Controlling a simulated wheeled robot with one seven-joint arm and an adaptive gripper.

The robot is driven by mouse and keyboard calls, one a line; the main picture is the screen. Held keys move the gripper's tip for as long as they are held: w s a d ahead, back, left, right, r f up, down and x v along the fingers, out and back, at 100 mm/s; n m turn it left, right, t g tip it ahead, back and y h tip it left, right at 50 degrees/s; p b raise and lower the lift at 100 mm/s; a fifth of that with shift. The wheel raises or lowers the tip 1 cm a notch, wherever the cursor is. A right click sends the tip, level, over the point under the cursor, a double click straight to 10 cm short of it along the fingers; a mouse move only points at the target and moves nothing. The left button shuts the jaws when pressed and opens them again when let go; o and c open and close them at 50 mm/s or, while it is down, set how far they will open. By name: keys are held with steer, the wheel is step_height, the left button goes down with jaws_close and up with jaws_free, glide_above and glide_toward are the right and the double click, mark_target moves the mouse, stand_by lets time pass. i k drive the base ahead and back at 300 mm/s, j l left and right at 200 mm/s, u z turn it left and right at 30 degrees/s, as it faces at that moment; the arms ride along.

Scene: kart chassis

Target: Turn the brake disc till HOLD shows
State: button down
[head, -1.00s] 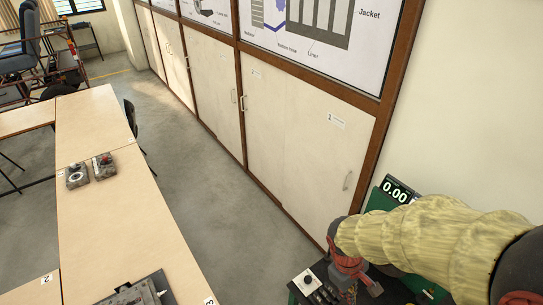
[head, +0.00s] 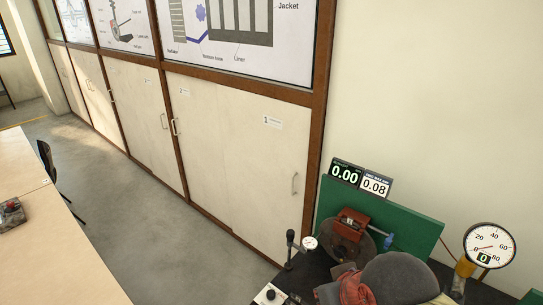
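The brake disc (head: 342,250) is a dark round plate standing upright on the bench in front of a green panel, with a red caliper (head: 353,221) over its top. Its lower part is hidden behind my arm. Above the panel, a black display (head: 345,174) reads 0.00 and a white display (head: 376,186) reads 0.08; their small captions are too small to read. My gripper (head: 335,290) is at the bottom edge, in front of and below the disc. Its fingertips are not clear, so its opening and any contact cannot be told.
A round gauge (head: 489,243) stands at the right. A black-knobbed lever (head: 290,244) and small dial (head: 310,243) stand left of the disc; a white box (head: 269,294) sits at the front. Cabinets (head: 265,160) line the wall. The floor (head: 150,215) at left is clear.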

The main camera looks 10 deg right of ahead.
mark_target(344, 250)
steer(key=z, duration=0.75)
